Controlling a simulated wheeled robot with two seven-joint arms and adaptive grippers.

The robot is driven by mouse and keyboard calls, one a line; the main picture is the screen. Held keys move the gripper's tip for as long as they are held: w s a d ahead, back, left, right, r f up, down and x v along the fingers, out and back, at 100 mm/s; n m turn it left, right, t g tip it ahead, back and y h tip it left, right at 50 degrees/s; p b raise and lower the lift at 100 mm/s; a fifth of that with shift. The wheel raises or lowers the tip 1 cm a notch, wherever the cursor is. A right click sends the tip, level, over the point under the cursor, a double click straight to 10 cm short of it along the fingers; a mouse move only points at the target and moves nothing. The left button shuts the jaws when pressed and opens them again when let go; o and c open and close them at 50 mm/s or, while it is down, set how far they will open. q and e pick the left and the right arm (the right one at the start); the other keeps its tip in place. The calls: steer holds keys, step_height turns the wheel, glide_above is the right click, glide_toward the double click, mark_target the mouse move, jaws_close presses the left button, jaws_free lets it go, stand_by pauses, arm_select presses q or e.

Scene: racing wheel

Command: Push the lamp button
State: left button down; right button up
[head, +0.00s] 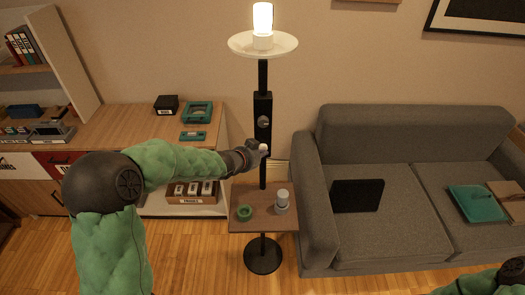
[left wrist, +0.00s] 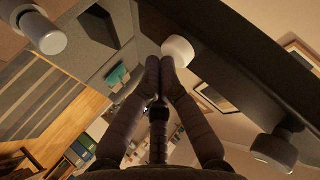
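The floor lamp (head: 264,105) stands between the wooden cabinet and the sofa, and its bulb (head: 262,18) glows. Its black post carries a dark panel with a round grey knob (head: 264,121). My left gripper (head: 262,150) is at the panel, below that knob. In the left wrist view, the left fingertips (left wrist: 160,65) are together with nothing between them. They are right beside a pale round button (left wrist: 178,50) on the dark panel; I cannot tell whether they touch it. My right gripper is out of view.
A small wooden side table (head: 262,222) around the post holds a green ring (head: 244,212) and a white-topped cup (head: 282,199). The grey sofa (head: 400,130) is close on the right. The wooden cabinet (head: 120,125) is on the left.

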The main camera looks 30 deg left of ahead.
arm_select(q)
steer(key=shift+s+d+b, duration=0.4)
steer(key=shift+s+d, duration=0.1)
steer(key=shift+s, duration=0.35)
steer(key=shift+s+d+b, duration=0.45)
steer(key=shift+s+d, duration=0.1)
steer(key=shift+s, duration=0.3)
steer(key=shift+s+d+b, duration=0.4)
steer(key=shift+s+d, duration=0.1)
steer(key=shift+s, duration=0.35)
